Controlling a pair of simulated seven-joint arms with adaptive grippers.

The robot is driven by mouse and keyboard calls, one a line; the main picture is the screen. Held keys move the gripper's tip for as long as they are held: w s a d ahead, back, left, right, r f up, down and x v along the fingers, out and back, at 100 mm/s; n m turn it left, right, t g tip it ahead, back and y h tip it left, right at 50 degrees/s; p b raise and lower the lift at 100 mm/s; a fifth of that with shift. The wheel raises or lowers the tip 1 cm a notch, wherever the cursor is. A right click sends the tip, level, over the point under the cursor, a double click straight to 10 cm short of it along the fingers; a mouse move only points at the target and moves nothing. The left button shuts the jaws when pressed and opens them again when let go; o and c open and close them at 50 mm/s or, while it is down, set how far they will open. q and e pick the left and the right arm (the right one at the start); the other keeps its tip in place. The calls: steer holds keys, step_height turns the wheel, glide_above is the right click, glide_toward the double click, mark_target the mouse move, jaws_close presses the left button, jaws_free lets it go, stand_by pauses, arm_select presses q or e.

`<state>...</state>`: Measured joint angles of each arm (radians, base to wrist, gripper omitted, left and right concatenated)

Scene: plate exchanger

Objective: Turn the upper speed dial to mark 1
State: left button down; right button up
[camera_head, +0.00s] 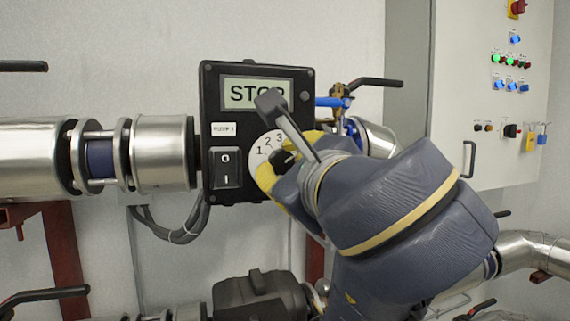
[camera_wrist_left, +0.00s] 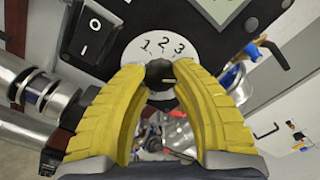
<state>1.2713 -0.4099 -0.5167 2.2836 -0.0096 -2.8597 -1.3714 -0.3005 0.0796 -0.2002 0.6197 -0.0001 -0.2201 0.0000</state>
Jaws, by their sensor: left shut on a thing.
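The speed dial is a black knob (camera_wrist_left: 159,74) on a round white plate (camera_wrist_left: 135,50) marked 1, 2, 3. In the head view, the plate (camera_head: 257,152) sits on a black control box (camera_head: 228,113), and the knob is partly hidden. My left gripper (camera_head: 280,170) reaches it from the lower right. In the left wrist view, the yellow fingers of my left gripper (camera_wrist_left: 160,80) are closed on either side of the knob. A pale line on the knob points right in that view, not at mark 1. My right gripper is not in view.
The box has a STOP display (camera_head: 256,92) above and a rocker switch (camera_head: 225,167) left of the dial. Metal pipes (camera_head: 160,150) run on both sides. A valve with a black lever (camera_head: 375,82) stands close right. A grey cabinet (camera_head: 490,120) is further right.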

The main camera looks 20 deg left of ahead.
arm_select(q)
steer(key=n, duration=1.7)
steer(key=shift+n, duration=0.3)
steer(key=n, duration=0.5)
steer(key=shift+n, duration=0.4)
steer(key=c, duration=0.9)
jaws_free()
